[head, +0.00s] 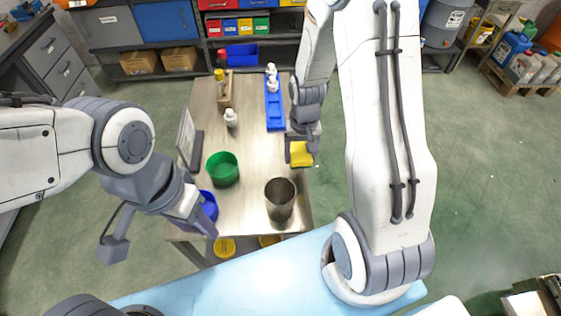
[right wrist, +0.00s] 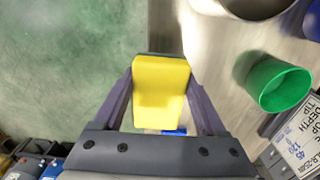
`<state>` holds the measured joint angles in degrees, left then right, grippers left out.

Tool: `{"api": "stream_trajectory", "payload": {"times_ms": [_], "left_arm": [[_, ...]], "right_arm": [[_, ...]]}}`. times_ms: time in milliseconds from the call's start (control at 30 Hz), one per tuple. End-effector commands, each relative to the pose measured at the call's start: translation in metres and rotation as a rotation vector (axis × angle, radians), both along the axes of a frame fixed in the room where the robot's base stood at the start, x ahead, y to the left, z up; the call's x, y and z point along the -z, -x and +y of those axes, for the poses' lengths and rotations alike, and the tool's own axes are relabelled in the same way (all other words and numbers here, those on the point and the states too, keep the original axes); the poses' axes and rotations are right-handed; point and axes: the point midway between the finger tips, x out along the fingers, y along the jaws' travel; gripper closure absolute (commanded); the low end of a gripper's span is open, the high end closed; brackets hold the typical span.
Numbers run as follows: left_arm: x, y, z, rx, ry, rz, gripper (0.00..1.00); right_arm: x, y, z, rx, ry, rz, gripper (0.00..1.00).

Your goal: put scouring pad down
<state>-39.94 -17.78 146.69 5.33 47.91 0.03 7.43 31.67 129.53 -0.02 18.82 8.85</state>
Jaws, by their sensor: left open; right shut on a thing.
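The scouring pad is a yellow block (head: 301,155) at the right edge of the metal table (head: 253,167) in the head view. My right gripper (head: 301,145) is shut on it. In the right wrist view the pad (right wrist: 160,85) sits between the two fingers, with green floor to its left and tabletop to its right. Its height over the table is hard to tell. My left gripper (head: 203,222) is open, at the table's front left beside a blue bowl (head: 209,206) that it partly hides.
A green bowl (head: 222,168) and a metal canister (head: 280,199) stand on the front half. A blue tray (head: 275,112) with white bottles, a single white bottle (head: 231,118), a wooden holder (head: 224,92) and a sign (head: 186,138) are also there. The table's middle is clear.

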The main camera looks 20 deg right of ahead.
Motion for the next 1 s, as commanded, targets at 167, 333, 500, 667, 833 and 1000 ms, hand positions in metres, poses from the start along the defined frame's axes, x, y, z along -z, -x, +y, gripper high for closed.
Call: {"api": "stream_trajectory", "payload": {"times_ms": [167,333,500,667,833,1000], "left_arm": [[-0.012,0.000,0.000,-0.001,0.000,0.000,0.50],[-0.015,0.000,0.000,-0.001,0.000,0.000,0.50],[-0.021,0.000,0.000,-0.001,0.000,0.000,0.50],[-0.026,0.000,0.000,-0.001,0.000,0.000,0.50],[-0.026,0.000,0.000,-0.002,0.000,0.000,0.50],[-0.026,0.000,0.000,-0.001,0.000,0.000,0.50]], "right_arm": [[0.020,-0.020,0.031,-0.006,0.000,0.003,0.78],[0.031,-0.031,0.045,-0.003,0.000,0.000,0.78],[0.047,-0.030,0.046,-0.003,0.000,0.005,0.78],[0.066,-0.031,0.046,-0.003,0.000,0.002,0.78],[0.072,-0.031,0.046,-0.004,0.000,-0.001,0.78],[0.072,-0.031,0.046,-0.004,0.000,-0.001,0.78]]}}
